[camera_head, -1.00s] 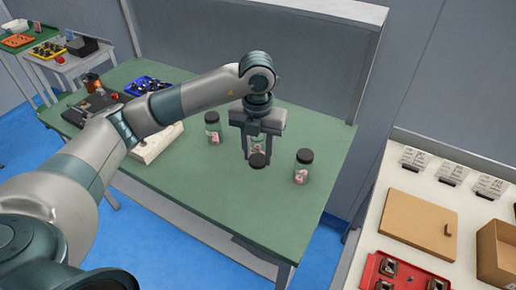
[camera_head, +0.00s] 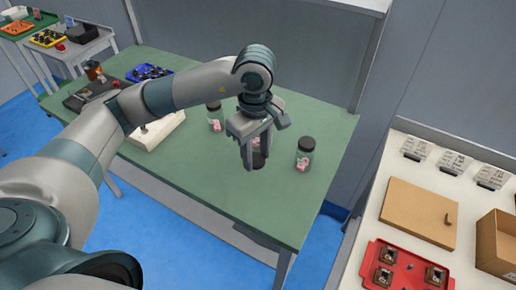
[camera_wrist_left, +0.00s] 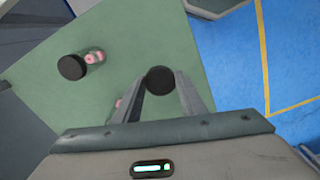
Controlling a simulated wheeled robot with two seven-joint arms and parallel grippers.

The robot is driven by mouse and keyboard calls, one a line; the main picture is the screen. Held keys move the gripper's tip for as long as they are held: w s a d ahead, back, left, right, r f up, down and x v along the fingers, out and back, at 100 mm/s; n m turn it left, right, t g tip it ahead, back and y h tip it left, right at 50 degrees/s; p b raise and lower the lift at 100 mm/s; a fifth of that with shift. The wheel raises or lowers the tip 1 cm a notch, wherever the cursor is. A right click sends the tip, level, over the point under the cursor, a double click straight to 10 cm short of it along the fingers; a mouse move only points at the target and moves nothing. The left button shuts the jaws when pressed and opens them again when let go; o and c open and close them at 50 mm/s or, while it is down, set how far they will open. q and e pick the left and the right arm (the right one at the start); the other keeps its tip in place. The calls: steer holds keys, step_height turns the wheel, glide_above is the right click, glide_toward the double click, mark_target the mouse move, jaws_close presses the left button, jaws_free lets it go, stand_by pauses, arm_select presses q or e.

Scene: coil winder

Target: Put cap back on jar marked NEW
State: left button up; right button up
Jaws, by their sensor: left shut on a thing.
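Three glass jars with pink contents stand on the green table. The left jar (camera_head: 214,118) and the right jar (camera_head: 304,155) wear black lids. The middle jar (camera_head: 256,142) is mostly hidden behind my left gripper (camera_head: 257,165). A loose black cap (camera_head: 259,159) sits between the gripper's fingertips, in front of the middle jar. The left wrist view shows the cap (camera_wrist_left: 161,80) between the two fingers of my left gripper (camera_wrist_left: 162,82), which is shut on it. No NEW marking is readable. My right gripper is not in view.
The green table (camera_head: 205,185) is clear at its front. A white device (camera_head: 155,132) and a blue bin (camera_head: 148,73) stand at its left. A white bench at right holds a red tray (camera_head: 365,275) and a brown board (camera_head: 418,212).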

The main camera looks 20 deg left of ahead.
arm_select(q)
steer(key=m, duration=0.2)
steer(key=s+m, duration=0.1)
steer(key=m, duration=0.1)
steer(key=shift+s+r, duration=0.1)
steer(key=m, duration=0.2)
steer(key=s+m, duration=0.1)
steer(key=m, duration=0.1)
steer(key=shift+d+r, duration=0.1)
steer(key=shift+d, duration=0.05)
steer(key=m, duration=0.2)
steer(key=s+m, duration=0.1)
steer(key=m, duration=0.2)
steer(key=shift+s+r+m, duration=0.15)
steer(key=shift+s+m, duration=0.1)
steer(key=shift+m, duration=0.15)
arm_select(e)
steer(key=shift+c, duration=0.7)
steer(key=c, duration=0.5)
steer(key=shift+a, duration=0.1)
